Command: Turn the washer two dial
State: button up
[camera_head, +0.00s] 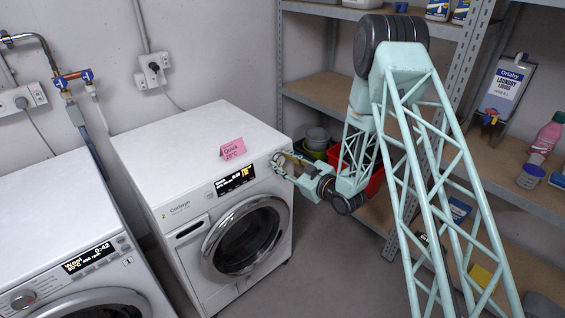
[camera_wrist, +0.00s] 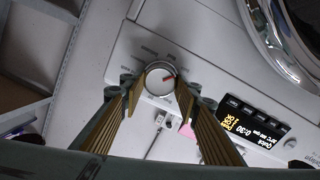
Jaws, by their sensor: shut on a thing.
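The right washer (camera_head: 190,150) is white, with a pink note reading "Quick 20°C" (camera_head: 232,149) standing on its top. Its display (camera_head: 235,180) is lit; in the wrist view the display (camera_wrist: 254,122) reads Quick and 0:30. In the head view my gripper (camera_head: 279,162) is at the upper right of the washer's front and largely hides the dial.
The left washer (camera_head: 50,215) shows "Wool" and 0:42 on its display (camera_head: 88,257). Metal shelves stand behind and to the right of my arm, with a red bin (camera_head: 375,183) and a laundry liquid container (camera_head: 505,85). Grey floor is clear in front of the right washer.

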jog(key=shift+n, duration=0.3)
jog(key=o, duration=0.9)
jog(key=shift+c, duration=0.2)
jog(key=v, duration=1.2)
jog(key=shift+r, duration=0.15)
